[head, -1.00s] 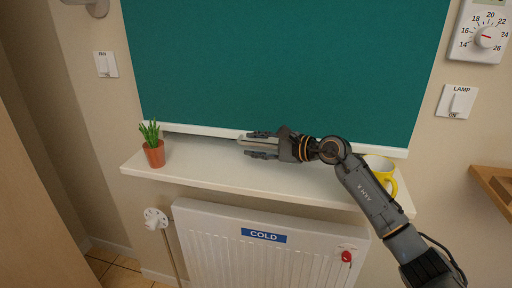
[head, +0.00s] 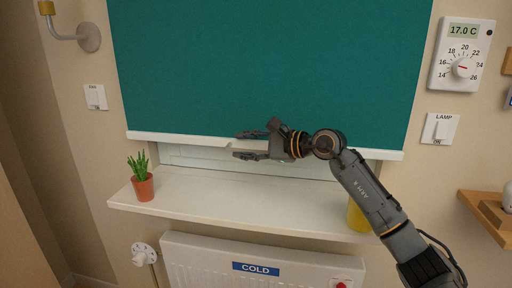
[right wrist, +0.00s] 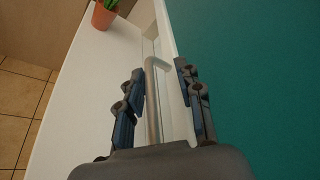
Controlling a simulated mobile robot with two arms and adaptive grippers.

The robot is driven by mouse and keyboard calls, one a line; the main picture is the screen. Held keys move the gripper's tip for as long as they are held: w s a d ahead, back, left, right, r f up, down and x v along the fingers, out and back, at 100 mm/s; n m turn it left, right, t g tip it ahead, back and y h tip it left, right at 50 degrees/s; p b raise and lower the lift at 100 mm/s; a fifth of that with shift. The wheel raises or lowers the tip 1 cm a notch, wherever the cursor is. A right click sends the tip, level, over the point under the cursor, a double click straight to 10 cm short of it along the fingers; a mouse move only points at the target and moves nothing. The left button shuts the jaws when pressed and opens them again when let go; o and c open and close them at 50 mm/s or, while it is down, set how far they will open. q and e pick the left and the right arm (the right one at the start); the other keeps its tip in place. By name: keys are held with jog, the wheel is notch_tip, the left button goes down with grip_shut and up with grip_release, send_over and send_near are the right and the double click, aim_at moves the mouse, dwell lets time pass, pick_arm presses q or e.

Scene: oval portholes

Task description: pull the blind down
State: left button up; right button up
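The teal blind (head: 270,65) covers most of the window. Its white bottom bar (head: 180,138) hangs above the sill, with a strip of window (head: 200,158) showing below it. My right gripper (head: 243,145) is at the bar, in front of the blind's lower edge. In the right wrist view its two fingers (right wrist: 160,100) stand apart, on either side of a pale rod handle (right wrist: 152,105) by the bar. Gaps show between handle and fingers, so the gripper is open. My left gripper is not in view.
The white sill (head: 240,200) holds a potted plant (head: 143,186) at left and a yellow mug (head: 358,217) at right, partly hidden by my right arm. A radiator (head: 200,265) is below. A thermostat (head: 462,55), lamp switch (head: 441,130) and wooden shelf (head: 485,215) are at right.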

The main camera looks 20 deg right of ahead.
jog(key=b+v, duration=0.7)
jog(key=v, duration=0.9)
dwell(0.8)
jog(key=shift+f, duration=0.1)
